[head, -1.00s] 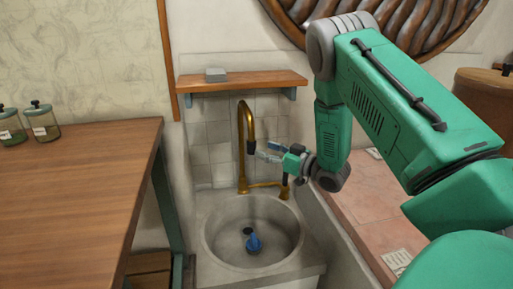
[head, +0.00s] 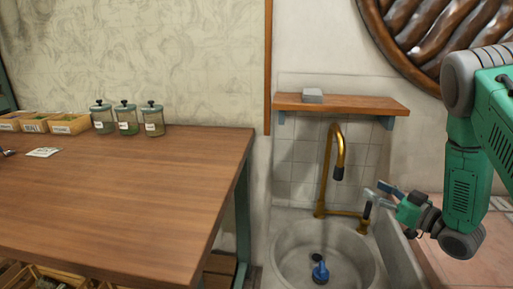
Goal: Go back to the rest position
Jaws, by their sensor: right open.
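My right gripper (head: 379,193) is at the right of the head view, beside the brass faucet (head: 337,165) and above the right rim of the stone sink (head: 284,262). Its fingers are apart and nothing shows between them. They point left toward the faucet; whether they touch it cannot be told. My left gripper is out of view.
A blue-topped object (head: 320,271) lies in the sink basin. A wooden shelf (head: 350,105) with a grey block (head: 313,95) hangs above. A wooden table (head: 130,200) at left carries jars (head: 127,118), small boxes (head: 70,124) and a paper card (head: 43,152). Its middle is bare.

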